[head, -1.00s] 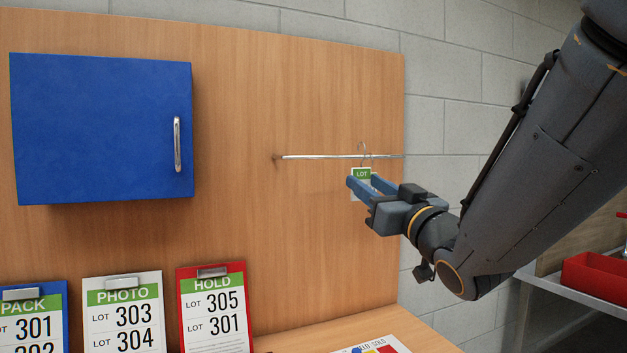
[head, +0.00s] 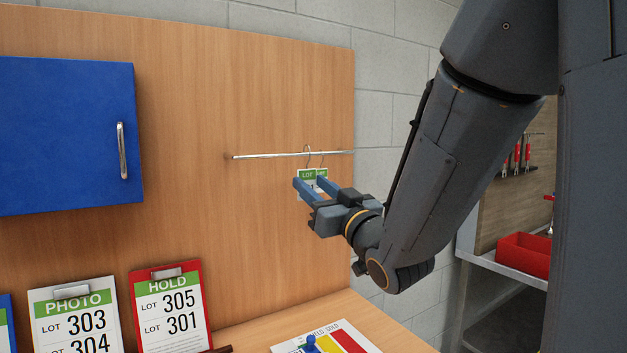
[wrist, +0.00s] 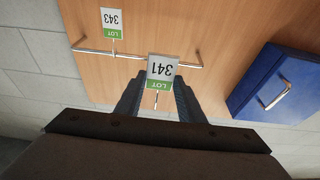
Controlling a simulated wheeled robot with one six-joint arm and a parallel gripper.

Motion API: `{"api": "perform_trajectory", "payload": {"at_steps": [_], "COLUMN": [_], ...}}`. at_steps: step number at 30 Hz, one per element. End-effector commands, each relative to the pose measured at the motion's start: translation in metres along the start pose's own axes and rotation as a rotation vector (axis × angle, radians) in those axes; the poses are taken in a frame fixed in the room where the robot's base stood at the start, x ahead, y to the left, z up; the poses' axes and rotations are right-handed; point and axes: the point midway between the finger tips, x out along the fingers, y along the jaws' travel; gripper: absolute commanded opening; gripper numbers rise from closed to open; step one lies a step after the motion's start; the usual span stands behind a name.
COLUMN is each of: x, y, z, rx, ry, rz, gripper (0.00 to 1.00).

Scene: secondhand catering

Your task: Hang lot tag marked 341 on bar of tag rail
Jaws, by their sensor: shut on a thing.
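My gripper (head: 309,187) is shut on a white lot tag with a green LOT band. In the wrist view the tag (wrist: 161,70) reads 341, upside down, between the fingers. Its thin wire hook (head: 307,149) points up, and its top shows slightly above the bar in the head view. The metal bar of the tag rail (head: 265,156) runs level along the wooden board. In the wrist view the bar (wrist: 95,51) passes behind the held tag. I cannot tell whether the hook is over the bar or in front of it.
Another tag, marked 343 (wrist: 112,20), hangs on the bar beside the held one. A blue cabinet (head: 60,135) is on the board at left. PHOTO (head: 75,315) and HOLD (head: 170,305) clipboards stand below. A red bin (head: 523,255) sits on a shelf at right.

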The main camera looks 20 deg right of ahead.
Motion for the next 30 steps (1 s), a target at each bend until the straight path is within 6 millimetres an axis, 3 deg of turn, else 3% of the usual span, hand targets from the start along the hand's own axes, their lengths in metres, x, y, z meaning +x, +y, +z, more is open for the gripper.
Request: {"api": "perform_trajectory", "payload": {"at_steps": [30], "x": [0.049], "y": [0.000], "z": [0.015], "rx": [-0.001], "ry": [-0.001], "rz": [0.001], "gripper": [0.14]}}
